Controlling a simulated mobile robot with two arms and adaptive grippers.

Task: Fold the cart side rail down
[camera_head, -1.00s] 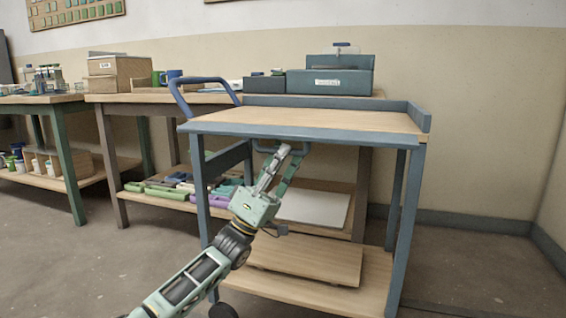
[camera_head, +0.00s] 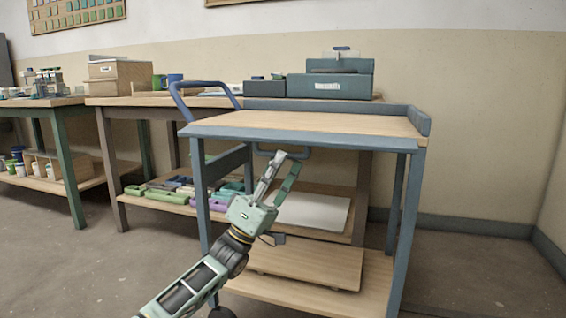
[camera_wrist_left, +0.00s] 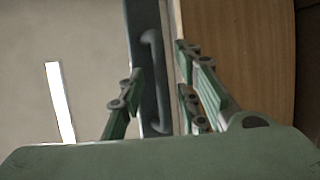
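The cart (camera_head: 330,121) has a wooden top in a blue-grey frame. Its front side rail (camera_head: 340,140) runs along the near edge and does not stand above the top, unlike the back and right rails. A blue loop handle (camera_head: 260,151) hangs just under this edge. My left gripper (camera_head: 290,156) is just below the front edge at the handle, fingers pointing up and spread. In the left wrist view the handle (camera_wrist_left: 152,75) lies between the open fingers (camera_wrist_left: 160,95), with gaps visible. Whether a finger touches it I cannot tell. My right gripper is out of view.
The cart's lower shelf (camera_head: 270,291) carries a wooden board (camera_head: 310,264). A blue push handle (camera_head: 177,86) rises at the cart's left. Workbenches (camera_head: 105,150) with boxes and tools stand behind. The floor at the right (camera_head: 480,275) is clear.

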